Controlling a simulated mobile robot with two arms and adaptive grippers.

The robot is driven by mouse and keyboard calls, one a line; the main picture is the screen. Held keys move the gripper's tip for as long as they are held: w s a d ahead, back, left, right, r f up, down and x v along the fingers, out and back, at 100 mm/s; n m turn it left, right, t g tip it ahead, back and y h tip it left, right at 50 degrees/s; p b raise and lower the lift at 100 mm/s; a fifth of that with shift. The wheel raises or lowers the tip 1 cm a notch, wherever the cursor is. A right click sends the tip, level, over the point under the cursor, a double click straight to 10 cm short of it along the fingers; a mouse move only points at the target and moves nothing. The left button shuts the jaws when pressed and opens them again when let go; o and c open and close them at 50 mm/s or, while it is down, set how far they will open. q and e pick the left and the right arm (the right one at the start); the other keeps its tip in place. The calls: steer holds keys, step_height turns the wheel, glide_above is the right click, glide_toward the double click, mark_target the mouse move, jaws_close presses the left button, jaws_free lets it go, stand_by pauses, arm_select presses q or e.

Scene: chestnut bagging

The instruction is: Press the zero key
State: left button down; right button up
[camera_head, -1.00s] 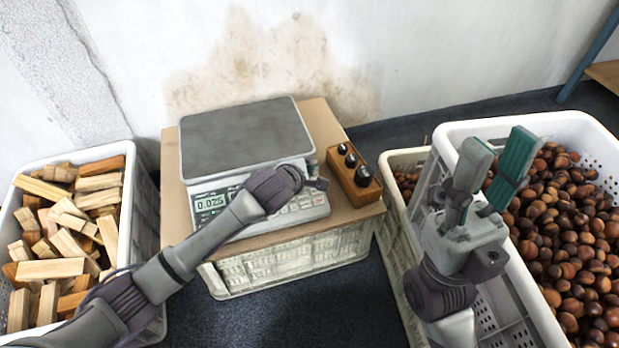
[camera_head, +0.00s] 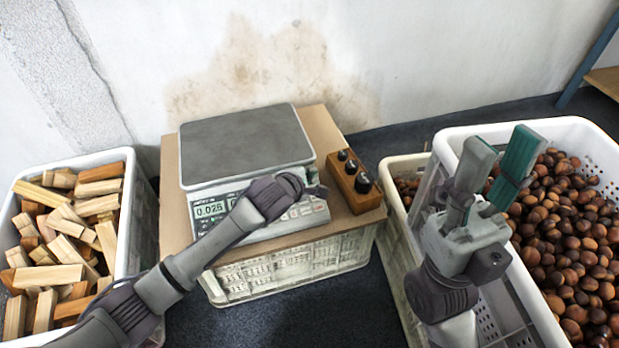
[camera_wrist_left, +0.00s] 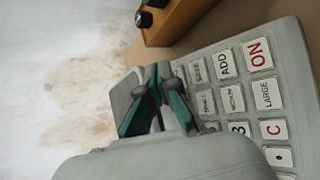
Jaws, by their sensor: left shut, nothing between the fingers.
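The scale (camera_head: 265,220) stands on a cardboard-topped crate, its grey plate empty and its display (camera_head: 209,209) lit, reading about 0.025. My left gripper (camera_head: 316,190) is low over the right part of its keypad. In the left wrist view the left gripper's fingers (camera_wrist_left: 157,72) are shut with nothing between them, over the keypad (camera_wrist_left: 236,85). The ON, ADD, LARGE, C and dot keys show there. The zero key is not visible; the gripper hides part of the keypad. I cannot tell whether the fingertips touch a key. My right gripper (camera_head: 494,165) is open and empty beside the chestnut crate.
A wooden block with black knobs (camera_head: 352,183) sits right of the scale. A crate of wood pieces (camera_head: 131,230) stands at the left. A crate of chestnuts (camera_head: 455,135) stands at the right, with a smaller crate (camera_head: 400,165) beside it. The wall is behind.

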arm_select(q)
steer(key=shift+f, duration=0.1)
stand_by(0.6)
steer(key=shift+w+f, duration=0.1)
steer(key=shift+f, duration=0.2)
